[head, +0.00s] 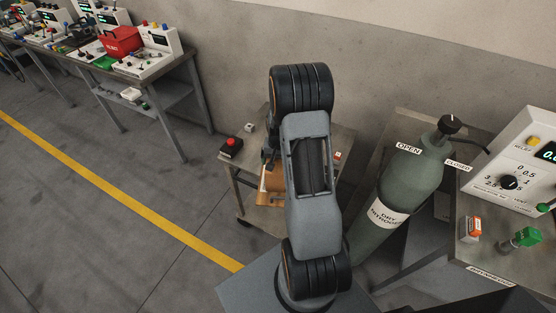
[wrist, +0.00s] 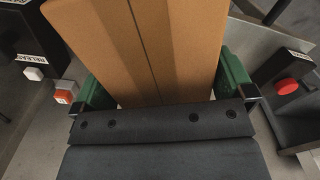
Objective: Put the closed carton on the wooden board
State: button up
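The closed carton (wrist: 150,45) is brown with a seam along its middle. It fills the space between the green pads of my gripper (wrist: 165,88) in the wrist view, and both pads appear to press against its sides. In the head view the carton (head: 272,178) is mostly hidden behind my arm, over the small grey table. A strip of lighter brown (head: 268,199) shows below it, perhaps the wooden board. I cannot tell whether the carton rests on anything.
A red button box (head: 231,147) stands at the small table's left corner. A green gas cylinder (head: 402,180) leans to the right, near a bench with a gauge panel (head: 515,165). A long workbench (head: 165,72) lines the back wall. The floor at left is clear.

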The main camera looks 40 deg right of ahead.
notch_tip(320, 180, up, 12)
jog(key=s+a+r+n+t, duration=0.2)
jog(key=s+a+r+n, duration=0.2)
jog(key=a, duration=0.5)
jog(key=s+a+r+n+t, duration=0.2)
jog(key=s+a+r+n, duration=0.1)
jog(key=s+a+r, duration=0.5)
jog(key=shift+s+a+n+b, duration=0.35)
jog(key=shift+s+a, duration=0.3)
jog(key=shift+s, duration=0.5)
jog(key=shift+r, duration=0.1)
